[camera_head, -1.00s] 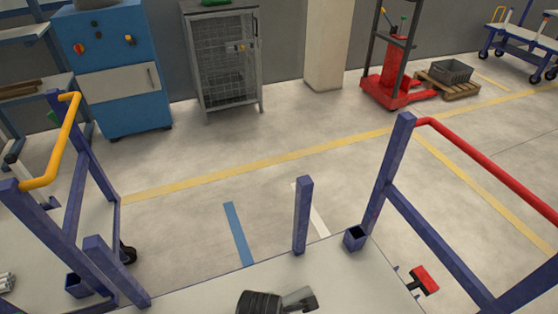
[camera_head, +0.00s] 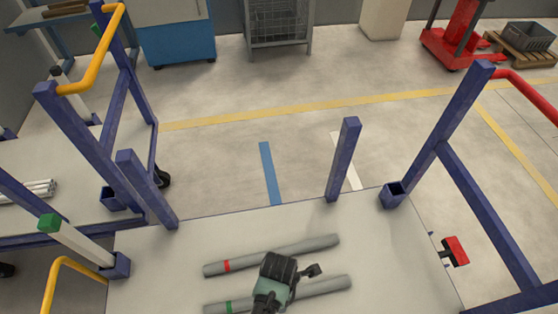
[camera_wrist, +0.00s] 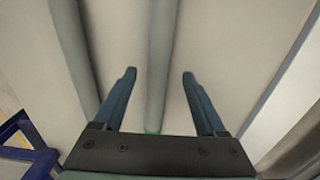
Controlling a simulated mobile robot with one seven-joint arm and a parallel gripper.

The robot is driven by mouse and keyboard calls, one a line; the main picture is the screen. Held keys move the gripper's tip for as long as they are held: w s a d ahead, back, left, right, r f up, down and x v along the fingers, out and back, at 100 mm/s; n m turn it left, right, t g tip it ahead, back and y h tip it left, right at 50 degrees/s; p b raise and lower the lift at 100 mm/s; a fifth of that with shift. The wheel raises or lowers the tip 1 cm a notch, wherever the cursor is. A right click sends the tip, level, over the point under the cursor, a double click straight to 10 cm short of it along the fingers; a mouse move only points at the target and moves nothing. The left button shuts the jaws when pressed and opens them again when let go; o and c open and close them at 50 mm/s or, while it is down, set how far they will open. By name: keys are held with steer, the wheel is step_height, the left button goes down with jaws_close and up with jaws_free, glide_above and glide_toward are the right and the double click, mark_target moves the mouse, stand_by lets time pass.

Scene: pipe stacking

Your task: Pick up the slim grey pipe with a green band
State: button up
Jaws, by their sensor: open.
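The slim grey pipe with a green band (camera_head: 325,286) lies on the pale cart top (camera_head: 160,270), partly hidden behind my arm. In the wrist view the same pipe (camera_wrist: 160,40) runs lengthwise between my open fingers, and its green band shows near the gripper base. My gripper (camera_wrist: 159,74) is open and holds nothing. Its fingertips stand on either side of the pipe, apart from it in the picture; the height above it is hard to tell. In the head view my wrist covers the middle of the pipes and hides the fingers.
A grey pipe with a red band (camera_head: 315,244) lies beside it, farther back; a second pipe (camera_wrist: 72,40) shows left in the wrist view. Another cart (camera_head: 60,165) holds white pipes (camera_head: 30,191).

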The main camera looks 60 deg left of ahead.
step_height(320, 180, down, 3)
steer(key=shift+w+a+f+b, duration=0.1)
steer(key=shift+b, duration=0.35)
steer(key=shift+c, duration=0.3)
jaws_close()
